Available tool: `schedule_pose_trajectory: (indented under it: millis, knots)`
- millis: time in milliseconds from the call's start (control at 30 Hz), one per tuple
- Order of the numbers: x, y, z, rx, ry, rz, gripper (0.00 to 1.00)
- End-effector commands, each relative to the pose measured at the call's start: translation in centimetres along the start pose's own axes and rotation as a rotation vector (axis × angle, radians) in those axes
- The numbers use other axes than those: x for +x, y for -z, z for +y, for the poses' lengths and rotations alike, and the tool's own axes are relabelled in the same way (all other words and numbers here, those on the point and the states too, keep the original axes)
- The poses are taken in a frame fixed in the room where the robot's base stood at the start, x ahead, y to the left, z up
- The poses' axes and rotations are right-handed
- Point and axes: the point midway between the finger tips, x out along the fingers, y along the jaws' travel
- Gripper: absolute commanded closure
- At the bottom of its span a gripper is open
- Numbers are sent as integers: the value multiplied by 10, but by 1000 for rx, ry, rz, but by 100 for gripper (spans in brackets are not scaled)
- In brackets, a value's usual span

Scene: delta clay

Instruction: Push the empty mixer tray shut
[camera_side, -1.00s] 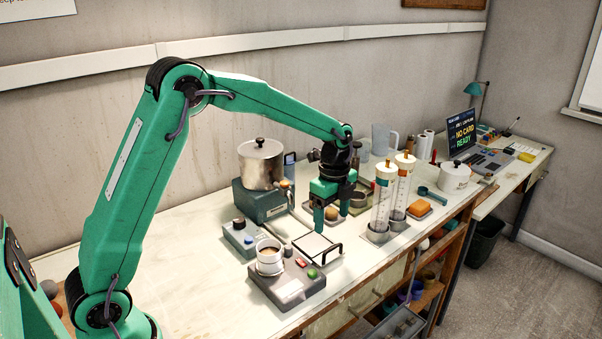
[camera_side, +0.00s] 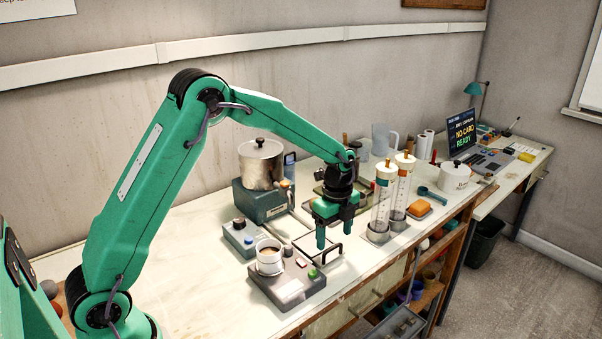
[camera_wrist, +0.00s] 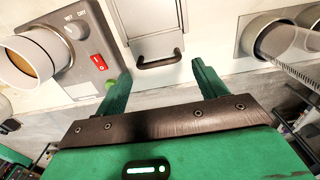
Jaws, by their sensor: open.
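The mixer tray (camera_side: 303,246) is a flat pale tray with a dark bar handle (camera_side: 337,254) at its front end. In the wrist view the bare tray (camera_wrist: 155,18) and its handle (camera_wrist: 162,62) show at the top middle. My gripper (camera_side: 334,238) is open and empty, fingers pointing down by the handle end. In the wrist view my gripper (camera_wrist: 153,76) has its fingertips spread to either side of the handle, on its near side; I see no contact. The grey mixer unit (camera_side: 290,290), with a red switch and green button, stands beside the tray. My gripper hides part of the tray.
A white cup (camera_side: 270,262) with brown contents sits on the grey unit. Two clear cylinders (camera_side: 382,208) stand in grey holders close to the right of my gripper. A metal pot (camera_side: 261,165) stands behind. The bench's front edge (camera_side: 375,288) is near the handle.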

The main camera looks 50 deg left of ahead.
Motion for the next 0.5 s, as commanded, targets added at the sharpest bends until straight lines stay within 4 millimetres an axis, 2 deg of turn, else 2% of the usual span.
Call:
schedule_pose_trajectory:
  millis: [200,500]
  knots:
    - [20,0,0,0,0,0,29]
    - [25,0,0,0,1,0,29]
